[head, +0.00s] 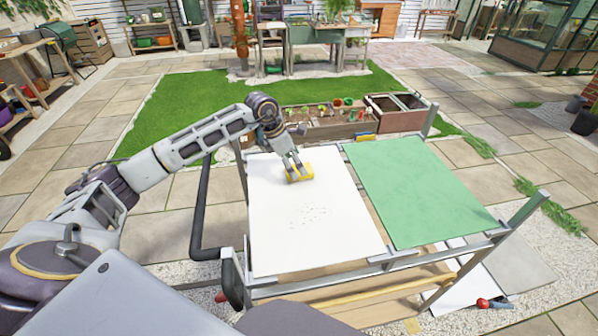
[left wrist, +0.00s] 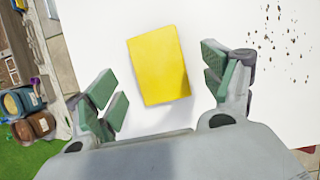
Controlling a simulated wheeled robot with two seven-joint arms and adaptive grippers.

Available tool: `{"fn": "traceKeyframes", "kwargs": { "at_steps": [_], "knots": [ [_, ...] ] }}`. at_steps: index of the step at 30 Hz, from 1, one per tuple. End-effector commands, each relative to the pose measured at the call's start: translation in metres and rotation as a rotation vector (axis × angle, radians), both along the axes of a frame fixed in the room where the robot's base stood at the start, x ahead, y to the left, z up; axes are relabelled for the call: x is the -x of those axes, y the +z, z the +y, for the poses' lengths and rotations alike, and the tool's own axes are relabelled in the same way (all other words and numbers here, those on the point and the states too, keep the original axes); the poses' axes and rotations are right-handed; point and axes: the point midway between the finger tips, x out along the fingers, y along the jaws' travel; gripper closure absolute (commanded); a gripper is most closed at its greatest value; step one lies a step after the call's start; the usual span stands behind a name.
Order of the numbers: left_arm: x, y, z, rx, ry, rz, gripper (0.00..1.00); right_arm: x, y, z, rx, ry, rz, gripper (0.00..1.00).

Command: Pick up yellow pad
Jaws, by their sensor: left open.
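The yellow pad (head: 307,173) lies on the white board (head: 270,230) near its far edge, under my left gripper (head: 293,168). In the left wrist view the yellow pad (left wrist: 159,65) is a tilted rectangle between and slightly beyond the green-padded fingers of my left gripper (left wrist: 161,90). The fingers are apart, with a gap on each side of the pad. In the head view the gripper hides part of the pad. I cannot tell its exact height above the pad. My right gripper is in neither view.
Dark gravel bits (head: 308,214) are scattered on the white board, nearer to me than the pad. A green board (head: 415,190) lies to the right on the same metal-framed table. A planter box with small pots (head: 330,125) stands beyond the table. The green board is clear.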

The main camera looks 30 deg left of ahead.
Motion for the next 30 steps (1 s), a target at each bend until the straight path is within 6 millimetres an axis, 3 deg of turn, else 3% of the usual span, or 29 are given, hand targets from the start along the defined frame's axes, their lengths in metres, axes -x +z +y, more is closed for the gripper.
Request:
{"fn": "traceKeyframes", "kwargs": {
  "at_steps": [9, 16, 30],
  "knots": [
    [-0.007, -0.024, -0.007, 0.001, -0.001, -0.001, 0.18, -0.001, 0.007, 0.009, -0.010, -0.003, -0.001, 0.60],
    [-0.007, -0.025, -0.007, 0.000, -0.001, -0.002, 0.18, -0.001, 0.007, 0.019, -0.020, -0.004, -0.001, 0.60],
    [-0.007, -0.026, -0.007, 0.000, -0.001, -0.002, 0.18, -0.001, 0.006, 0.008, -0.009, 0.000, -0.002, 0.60]
  ]
}}
